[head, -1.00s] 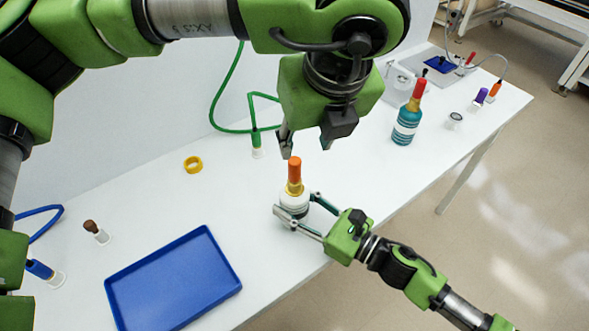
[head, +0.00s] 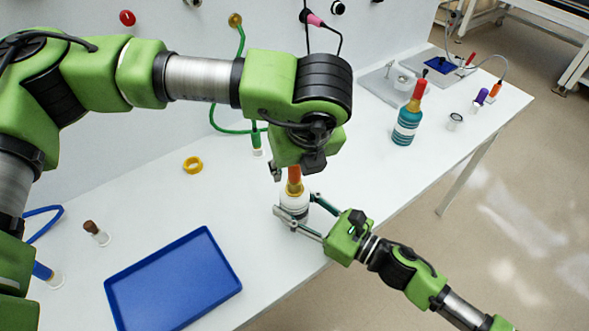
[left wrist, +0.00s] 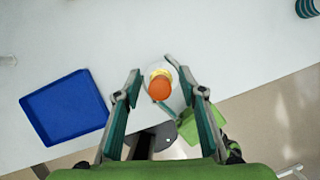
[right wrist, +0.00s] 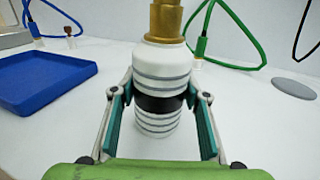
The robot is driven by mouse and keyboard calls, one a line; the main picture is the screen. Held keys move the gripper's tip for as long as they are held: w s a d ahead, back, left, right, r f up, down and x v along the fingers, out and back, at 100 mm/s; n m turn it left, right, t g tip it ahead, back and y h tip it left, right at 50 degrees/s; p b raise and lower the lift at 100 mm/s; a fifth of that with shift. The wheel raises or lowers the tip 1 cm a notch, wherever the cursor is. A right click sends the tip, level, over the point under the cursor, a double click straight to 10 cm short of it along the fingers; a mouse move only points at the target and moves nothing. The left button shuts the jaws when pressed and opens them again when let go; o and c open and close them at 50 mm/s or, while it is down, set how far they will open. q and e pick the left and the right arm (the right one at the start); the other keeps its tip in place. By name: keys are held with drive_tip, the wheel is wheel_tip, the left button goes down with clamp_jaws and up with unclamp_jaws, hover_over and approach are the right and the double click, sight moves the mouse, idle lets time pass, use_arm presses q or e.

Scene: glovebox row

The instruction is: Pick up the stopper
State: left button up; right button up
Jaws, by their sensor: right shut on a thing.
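The orange stopper (head: 294,187) sits upright in the gold neck of a white bottle (head: 293,205) with grey stripes and a black band. In the head view my left gripper (head: 291,172) partly hides its top. In the left wrist view the stopper (left wrist: 159,91) shows from above, between the spread fingers of my left gripper, which is open and apart from it. My right gripper (head: 297,204) is shut on the white bottle. In the right wrist view its fingers flank the bottle body (right wrist: 162,88); the stopper is out of that picture.
A blue tray (head: 222,240) lies at the left front. A yellow ring (head: 193,165), a brown-capped vial (head: 95,232) and a green tube (head: 257,145) stand around. A teal bottle with a red top (head: 406,125) stands to the right. The table between is clear.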

use_arm(q)
clamp_jaws()
drive_tip(key=shift+r, duration=0.1)
wheel_tip(320, 180, up, 17)
idle(1.0)
use_arm(e)
drive_tip(key=o, duration=1.4)
